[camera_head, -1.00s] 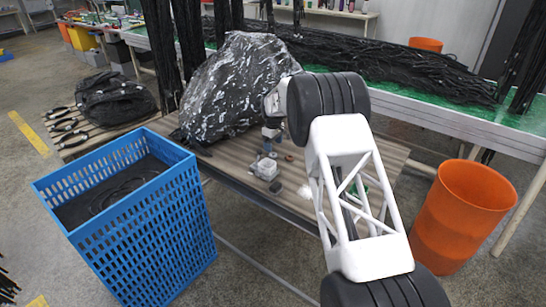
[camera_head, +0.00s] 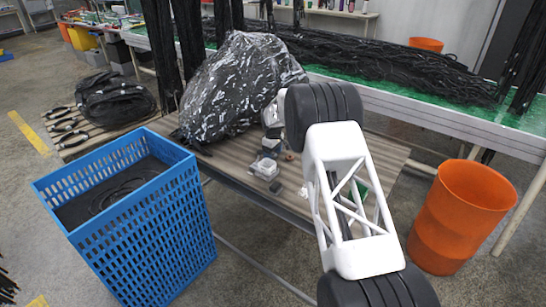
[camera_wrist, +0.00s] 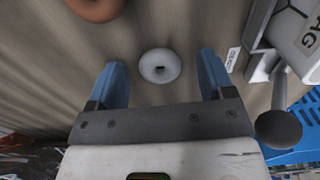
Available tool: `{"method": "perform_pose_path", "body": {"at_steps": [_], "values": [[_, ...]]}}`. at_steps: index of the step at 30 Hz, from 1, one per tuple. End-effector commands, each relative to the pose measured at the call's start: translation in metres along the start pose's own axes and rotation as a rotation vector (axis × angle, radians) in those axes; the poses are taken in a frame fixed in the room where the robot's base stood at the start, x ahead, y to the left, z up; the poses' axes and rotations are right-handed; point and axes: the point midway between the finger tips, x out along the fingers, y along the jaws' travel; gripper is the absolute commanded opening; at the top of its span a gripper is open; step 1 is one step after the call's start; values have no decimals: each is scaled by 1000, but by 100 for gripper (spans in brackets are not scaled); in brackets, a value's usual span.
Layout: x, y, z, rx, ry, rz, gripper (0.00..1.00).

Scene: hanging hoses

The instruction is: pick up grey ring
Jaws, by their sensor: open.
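The grey ring (camera_wrist: 160,66) lies flat on the wooden table, centred in the upper part of the wrist view. It is a small round ring with a dark hole in the middle. My gripper (camera_wrist: 160,70) is open, with one blue finger to each side of the ring in the picture. I see no finger touching the ring, and I cannot tell the height of the fingertips above the table. In the head view the ring cannot be made out.
A brown ring (camera_wrist: 97,6) lies at the wrist view's top edge. A metal and white object with a dark knob (camera_wrist: 279,129) stands close on the right. In the head view, a black bag (camera_head: 240,88) covers the table's back, and a blue crate (camera_head: 140,235) stands left.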

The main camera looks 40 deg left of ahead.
Motion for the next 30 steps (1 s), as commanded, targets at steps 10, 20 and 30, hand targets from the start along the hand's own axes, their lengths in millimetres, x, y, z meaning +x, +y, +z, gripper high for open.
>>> {"method": "perform_pose_path", "body": {"at_steps": [10,20,30], "values": [[0,0,0,0,0,0,75],[0,0,0,0,0,0,29],[0,0,0,0,0,0,22]]}}
